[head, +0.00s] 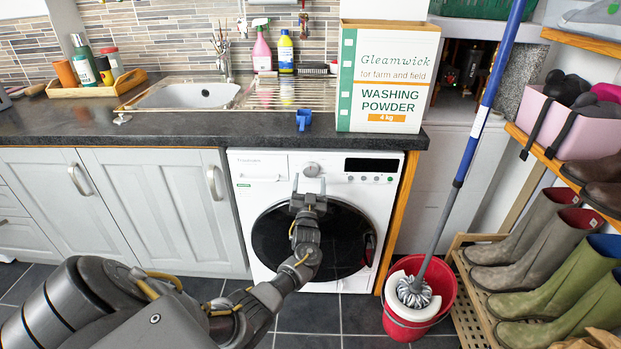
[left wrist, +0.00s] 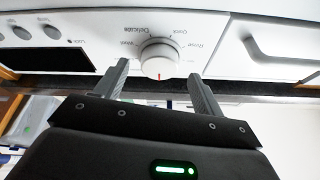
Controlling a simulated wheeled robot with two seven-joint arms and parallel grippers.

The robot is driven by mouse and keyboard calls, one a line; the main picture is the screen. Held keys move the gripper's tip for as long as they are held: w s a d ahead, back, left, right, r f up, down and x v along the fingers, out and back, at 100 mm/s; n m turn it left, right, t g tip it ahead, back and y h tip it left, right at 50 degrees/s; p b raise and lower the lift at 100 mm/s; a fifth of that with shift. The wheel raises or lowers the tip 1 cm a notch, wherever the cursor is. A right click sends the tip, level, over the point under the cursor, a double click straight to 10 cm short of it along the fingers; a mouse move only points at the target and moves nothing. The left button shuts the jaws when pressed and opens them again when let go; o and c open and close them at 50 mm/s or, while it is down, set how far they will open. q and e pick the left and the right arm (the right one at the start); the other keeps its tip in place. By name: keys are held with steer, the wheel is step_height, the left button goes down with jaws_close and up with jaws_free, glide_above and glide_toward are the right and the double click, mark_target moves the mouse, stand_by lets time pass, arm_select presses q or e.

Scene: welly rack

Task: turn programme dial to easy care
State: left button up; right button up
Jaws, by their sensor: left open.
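The washing machine (head: 245,190) is white with a dark round door, under the worktop. Its programme dial (head: 312,169) is a round pale knob on the top panel, left of the dark display. My right gripper is out of view.
A detergent drawer (head: 260,168) is left of the dial. The worktop edge (head: 200,142) overhangs the panel, with a blue cup (head: 303,119) and a washing powder box (head: 386,80) above. A mop in a red bucket (head: 410,325) stands right of the machine.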

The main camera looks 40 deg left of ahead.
mark_target(311, 170)
arm_select(q)
steer(key=shift+x, duration=1.1)
steer(key=shift+w, duration=0.1)
